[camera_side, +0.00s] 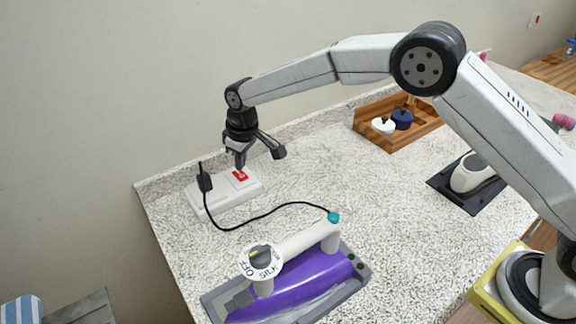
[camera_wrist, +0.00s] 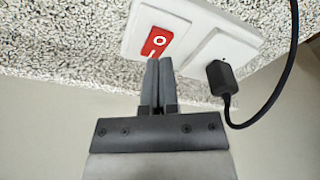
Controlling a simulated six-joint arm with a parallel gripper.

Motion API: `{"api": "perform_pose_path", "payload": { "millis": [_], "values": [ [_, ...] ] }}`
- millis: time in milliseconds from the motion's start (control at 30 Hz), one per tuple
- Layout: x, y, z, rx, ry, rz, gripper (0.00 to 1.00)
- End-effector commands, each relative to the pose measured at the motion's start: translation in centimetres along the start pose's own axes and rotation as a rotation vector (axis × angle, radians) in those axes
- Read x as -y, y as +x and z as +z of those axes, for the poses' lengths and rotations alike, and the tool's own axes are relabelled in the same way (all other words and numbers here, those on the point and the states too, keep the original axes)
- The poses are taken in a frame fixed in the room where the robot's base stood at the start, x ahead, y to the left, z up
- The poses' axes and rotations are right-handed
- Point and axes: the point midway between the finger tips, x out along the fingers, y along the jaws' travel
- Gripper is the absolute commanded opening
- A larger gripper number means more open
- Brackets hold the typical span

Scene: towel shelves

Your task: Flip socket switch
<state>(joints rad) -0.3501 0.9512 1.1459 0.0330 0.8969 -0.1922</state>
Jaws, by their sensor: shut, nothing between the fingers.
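The white socket block (camera_side: 214,196) lies on the speckled counter near its back left edge. Its red switch (camera_side: 239,175) bears a white mark and is at the block's right end; the switch also shows in the wrist view (camera_wrist: 157,43). A black plug (camera_side: 204,181) sits in the block's left part. My gripper (camera_side: 240,166) is shut and empty, pointing down over the red switch. In the wrist view the closed fingertips (camera_wrist: 159,62) are at the edge of the switch; I cannot tell whether they touch it.
A purple iron (camera_side: 305,285) with a dial rests on a grey stand at the front, its black cord (camera_side: 262,215) running to the plug. A wooden tray (camera_side: 372,139) holds a white and a dark blue item at the back. The counter's middle is clear.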

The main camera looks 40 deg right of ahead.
Motion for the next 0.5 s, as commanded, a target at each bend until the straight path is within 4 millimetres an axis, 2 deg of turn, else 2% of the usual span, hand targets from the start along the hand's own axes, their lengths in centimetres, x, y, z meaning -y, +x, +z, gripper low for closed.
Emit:
{"api": "perform_pose_path", "payload": {
  "millis": [500],
  "values": [
    [0.00,0.58,0.09,0.000,0.000,0.000,0.00]
  ]
}}
